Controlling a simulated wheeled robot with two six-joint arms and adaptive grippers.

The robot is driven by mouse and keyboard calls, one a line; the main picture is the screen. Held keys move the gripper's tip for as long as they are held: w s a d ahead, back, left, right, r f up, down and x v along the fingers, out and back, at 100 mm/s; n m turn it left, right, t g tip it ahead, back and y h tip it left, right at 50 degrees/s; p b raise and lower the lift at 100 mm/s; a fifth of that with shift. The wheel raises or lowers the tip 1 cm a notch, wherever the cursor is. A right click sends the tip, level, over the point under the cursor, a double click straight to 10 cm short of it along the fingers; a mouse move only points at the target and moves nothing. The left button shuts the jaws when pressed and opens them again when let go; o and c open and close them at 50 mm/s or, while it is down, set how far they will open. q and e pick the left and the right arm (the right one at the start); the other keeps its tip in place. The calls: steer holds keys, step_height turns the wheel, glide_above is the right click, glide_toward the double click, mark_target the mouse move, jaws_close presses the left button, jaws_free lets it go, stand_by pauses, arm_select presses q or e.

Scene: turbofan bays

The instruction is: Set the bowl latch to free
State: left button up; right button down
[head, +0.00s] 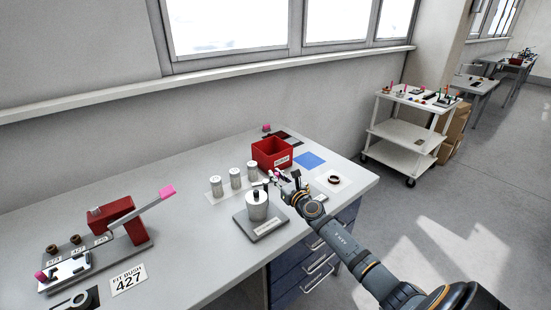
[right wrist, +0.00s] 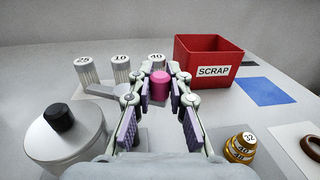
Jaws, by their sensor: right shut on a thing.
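The filter bowl (head: 257,207), a pale metal cylinder with a black knob, stands on a grey base plate (head: 262,228) near the table's front. It also shows at the left of the right wrist view (right wrist: 64,140). A pink knob (right wrist: 159,86), which looks like the latch handle, sits between the fingertips of my right gripper (right wrist: 160,74). A grey bar (right wrist: 100,91) runs left of the knob; whether they join is partly hidden. In the head view my right gripper (head: 278,179) is just behind and right of the bowl, shut on the knob. My left gripper is out of view.
A red SCRAP bin (head: 272,153) and several ribbed cylinders (head: 235,178) stand behind the bowl. A blue mat (head: 310,160) and a brown ring (head: 334,180) lie to the right. A red fixture with a pink-tipped lever (head: 118,216) stands at the left.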

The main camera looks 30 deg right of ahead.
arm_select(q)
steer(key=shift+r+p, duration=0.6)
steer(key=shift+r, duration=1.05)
arm_select(e)
steer(key=shift+s+a+m+g+h, duration=0.45)
steer(key=shift+m+g+h, duration=0.75)
steer(key=shift+m+h, duration=0.75)
steer(key=shift+s+a+m+g+h, duration=0.4)
steer(key=shift+m+g+h, duration=0.9)
steer(key=shift+h, duration=1.2)
steer(key=shift+s+a+m+g+h, duration=0.4)
steer(key=shift+m+g+h, duration=0.7)
steer(key=shift+m+h, duration=0.9)
steer(key=shift+h, duration=0.35)
steer(key=c, duration=1.3)
jaws_free()
steer(key=v, duration=0.7)
steer(key=shift+s+a, duration=0.15)
steer(key=shift+a, duration=0.05)
